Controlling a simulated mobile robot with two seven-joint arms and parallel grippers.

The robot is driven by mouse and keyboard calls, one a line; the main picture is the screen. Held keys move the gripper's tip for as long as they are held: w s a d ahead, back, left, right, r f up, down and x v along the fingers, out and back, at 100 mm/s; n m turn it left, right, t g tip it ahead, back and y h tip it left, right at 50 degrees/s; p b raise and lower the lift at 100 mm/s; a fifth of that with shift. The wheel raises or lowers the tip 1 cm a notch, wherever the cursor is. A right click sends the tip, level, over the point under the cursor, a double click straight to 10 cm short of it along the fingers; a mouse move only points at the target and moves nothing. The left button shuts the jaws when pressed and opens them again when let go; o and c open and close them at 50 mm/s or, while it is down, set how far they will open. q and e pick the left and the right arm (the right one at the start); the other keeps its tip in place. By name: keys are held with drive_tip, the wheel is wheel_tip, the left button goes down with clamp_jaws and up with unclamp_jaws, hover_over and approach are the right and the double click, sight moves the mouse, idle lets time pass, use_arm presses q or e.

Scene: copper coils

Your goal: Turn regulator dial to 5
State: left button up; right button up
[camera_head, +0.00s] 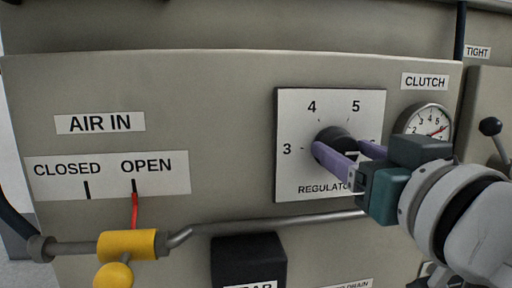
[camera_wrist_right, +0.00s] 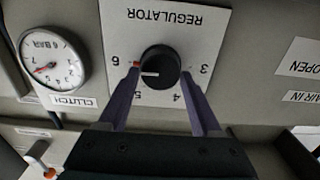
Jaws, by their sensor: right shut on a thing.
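The regulator dial is a black round knob (camera_head: 335,138) on a white plate (camera_head: 292,185) marked with numbers; 3, 4 and 5 read clearly in the head view. In the right wrist view, which is upside down, the knob (camera_wrist_right: 162,62) has a white line that points left, between 6 and 5 and nearer 6. A small orange mark lies beside the 6. My right gripper (camera_head: 345,150) has its purple fingers on either side of the knob and is shut on it; the fingers (camera_wrist_right: 160,82) also show in the wrist view. My left gripper is not in view.
A clutch gauge (camera_head: 425,122) sits just right of the plate, close to my right gripper. A pipe (camera_head: 275,223) with a yellow valve (camera_head: 127,245) runs below. A black block (camera_head: 248,262) juts out under the pipe.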

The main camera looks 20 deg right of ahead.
drive_tip(key=c, duration=0.7)
drive_tip(key=shift+n, duration=0.4)
drive_tip(key=shift+n+p, duration=0.45)
drive_tip(key=shift+n, duration=0.55)
drive_tip(key=n+p, duration=0.1)
drive_tip(key=n, duration=0.2)
drive_tip(key=shift+a+n, duration=0.15)
drive_tip(key=shift+n, duration=0.15)
drive_tip(key=n+p, duration=0.1)
drive_tip(key=n, duration=0.3)
drive_tip(key=shift+n, duration=0.4)
drive_tip(key=shift+a+f+n, duration=0.1)
drive_tip(key=shift+n, duration=0.2)
